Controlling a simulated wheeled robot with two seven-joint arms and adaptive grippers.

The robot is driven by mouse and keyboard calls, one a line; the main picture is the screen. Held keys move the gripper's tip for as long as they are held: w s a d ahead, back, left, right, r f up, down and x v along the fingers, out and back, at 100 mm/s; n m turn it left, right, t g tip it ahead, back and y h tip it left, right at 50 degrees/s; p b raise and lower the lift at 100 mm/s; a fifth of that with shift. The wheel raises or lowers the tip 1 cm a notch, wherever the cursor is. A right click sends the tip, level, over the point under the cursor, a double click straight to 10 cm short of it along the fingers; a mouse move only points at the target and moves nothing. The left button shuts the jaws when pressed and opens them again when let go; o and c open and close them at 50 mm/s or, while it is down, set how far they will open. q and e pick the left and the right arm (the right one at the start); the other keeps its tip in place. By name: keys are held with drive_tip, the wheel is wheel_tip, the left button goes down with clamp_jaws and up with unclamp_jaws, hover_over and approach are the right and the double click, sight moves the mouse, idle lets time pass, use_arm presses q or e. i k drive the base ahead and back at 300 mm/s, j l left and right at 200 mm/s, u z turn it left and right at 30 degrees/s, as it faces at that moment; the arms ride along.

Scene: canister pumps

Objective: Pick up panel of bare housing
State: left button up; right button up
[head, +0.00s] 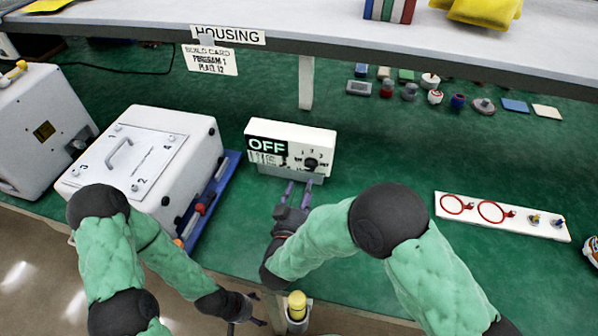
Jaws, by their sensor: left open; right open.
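A white box-like housing (185,185) stands on the green table at the left. A pale flat panel (141,144) with a grey handle (120,154) and numbers 1 to 4 lies on its sloping top face. Small round fasteners show near the numbers. My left gripper (252,318) is low in the picture, by the table's front edge, apart from the housing; its fingers are small and partly dark. My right gripper (299,188) is open and empty, to the right of the housing, with its fingers pointing at the white OFF control box (315,148).
A blue tray (228,170) with tools lies beside the housing. Another white machine (38,125) stands at far left. A white board (527,224) with red rings lies at right. Small parts sit at the back under the shelf (330,38). A yellow-topped container (297,308) stands below the front edge.

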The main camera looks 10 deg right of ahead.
sight(126, 156)
drive_tip(key=k+j, duration=0.25)
drive_tip(key=j, duration=0.15)
drive_tip(key=k+j, duration=0.25)
drive_tip(key=j, duration=0.15)
drive_tip(key=k+j, duration=0.55)
drive_tip(key=j, duration=0.25)
